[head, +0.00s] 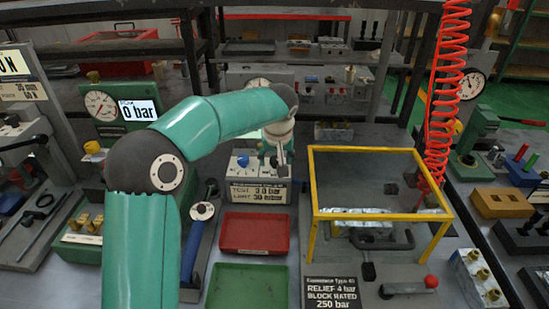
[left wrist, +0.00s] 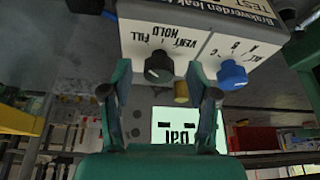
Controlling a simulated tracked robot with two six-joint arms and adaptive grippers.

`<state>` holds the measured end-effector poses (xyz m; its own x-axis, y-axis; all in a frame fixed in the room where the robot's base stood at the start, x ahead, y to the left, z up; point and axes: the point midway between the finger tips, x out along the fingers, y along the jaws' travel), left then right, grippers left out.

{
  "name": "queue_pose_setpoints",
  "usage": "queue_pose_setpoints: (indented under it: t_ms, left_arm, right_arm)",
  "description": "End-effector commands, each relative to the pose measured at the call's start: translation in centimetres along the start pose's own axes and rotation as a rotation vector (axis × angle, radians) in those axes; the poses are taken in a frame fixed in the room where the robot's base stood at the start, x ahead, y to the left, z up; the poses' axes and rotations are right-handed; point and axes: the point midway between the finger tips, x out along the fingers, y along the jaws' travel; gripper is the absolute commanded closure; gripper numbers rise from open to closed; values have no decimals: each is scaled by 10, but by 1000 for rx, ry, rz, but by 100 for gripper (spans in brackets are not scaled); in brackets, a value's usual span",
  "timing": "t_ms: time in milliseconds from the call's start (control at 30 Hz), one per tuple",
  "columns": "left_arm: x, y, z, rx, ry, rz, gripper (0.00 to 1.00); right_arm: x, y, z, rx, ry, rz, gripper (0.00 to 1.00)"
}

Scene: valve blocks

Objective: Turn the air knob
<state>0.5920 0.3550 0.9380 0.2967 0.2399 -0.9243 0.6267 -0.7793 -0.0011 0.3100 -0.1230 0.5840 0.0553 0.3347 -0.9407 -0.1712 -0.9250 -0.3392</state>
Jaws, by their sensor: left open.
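A grey and white leak tester box (head: 240,170) stands at the middle back of the bench. In the left wrist view its white panel (left wrist: 200,45) carries a black knob (left wrist: 158,67) marked VENT, HOLD and FILL, and a blue knob (left wrist: 232,74) beside A, B, C lettering. The blue knob also shows in the head view (head: 243,161). I cannot surely read which one is labelled air. My left gripper (head: 279,168) is open at the box, and its fingers (left wrist: 159,93) point towards the black knob, apart from it. My right gripper is not in view.
A yellow-framed guard (head: 380,149) stands just right of the tester. A red tray (head: 254,232) and a green tray (head: 248,288) lie in front of it. A red coiled hose (head: 447,80) hangs at the right. A pressure gauge (head: 100,104) stands left of my arm.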

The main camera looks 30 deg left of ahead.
Motion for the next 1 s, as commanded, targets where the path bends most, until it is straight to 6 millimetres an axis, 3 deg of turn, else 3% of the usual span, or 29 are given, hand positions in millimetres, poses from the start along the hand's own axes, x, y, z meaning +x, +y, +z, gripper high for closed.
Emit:
queue_pose_setpoints:
  t_ms: [167,500,700,1000]
  left_arm:
    - [-14,1,-1,0,3,3,40]
    - [-79,1,0,1,4,4,40]
    - [-109,0,0,-1,2,1,40]
    - [-119,0,1,0,0,0,40]
  right_arm:
    - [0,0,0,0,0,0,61]
    - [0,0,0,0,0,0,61]
    - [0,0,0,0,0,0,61]
    - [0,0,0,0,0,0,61]
